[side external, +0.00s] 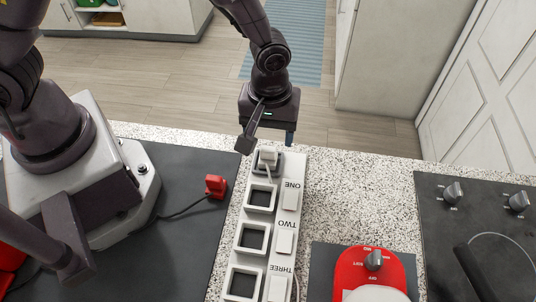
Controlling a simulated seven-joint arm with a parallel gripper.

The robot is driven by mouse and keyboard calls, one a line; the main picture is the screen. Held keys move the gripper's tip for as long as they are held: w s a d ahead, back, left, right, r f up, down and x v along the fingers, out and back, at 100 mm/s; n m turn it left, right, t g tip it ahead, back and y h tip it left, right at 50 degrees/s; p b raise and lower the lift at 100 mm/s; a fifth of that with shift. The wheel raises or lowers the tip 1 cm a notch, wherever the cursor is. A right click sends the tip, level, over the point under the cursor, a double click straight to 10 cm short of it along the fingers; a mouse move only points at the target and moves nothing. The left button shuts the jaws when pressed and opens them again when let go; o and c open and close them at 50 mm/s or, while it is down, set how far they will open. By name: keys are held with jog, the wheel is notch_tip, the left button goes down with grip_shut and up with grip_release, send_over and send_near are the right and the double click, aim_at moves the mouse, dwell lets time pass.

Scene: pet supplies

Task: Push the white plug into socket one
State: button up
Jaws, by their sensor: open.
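The white plug (268,156) is at socket one, the far end of the white power strip (296,160), with its cord trailing over the socket. It sits within the outline of socket one; I cannot tell how deep it is. My gripper (268,142) is open, just above and behind the white plug, with one finger to its left and the other to its right, partly hidden behind the strip's end. I cannot tell whether a finger touches the plug. Sockets two (261,198) and three (252,238) are empty.
A red plug (215,186) with a dark cord lies on the dark mat (185,235) left of the strip. A red appliance with a dial (372,270) stands at the front right, and a cooktop (436,215) is at the far right.

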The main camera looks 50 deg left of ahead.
aim_at(268, 148)
notch_tip(268, 148, down, 5)
jog(key=shift+s, duration=0.15)
jog(key=c, duration=1)
jog(key=shift+r, duration=0.15)
jog(key=r, duration=0.9)
jog(key=shift+s+d+r, duration=0.15)
jog(key=shift+d, duration=0.15)
jog(key=s+d, duration=0.1)
jog(key=s, duration=0.1)
jog(key=s+d, duration=0.2)
jog(key=s+d+f, duration=0.1)
jog(key=d, duration=0.1)
jog(key=shift+s+d, duration=0.2)
jog(key=shift+s, duration=0.2)
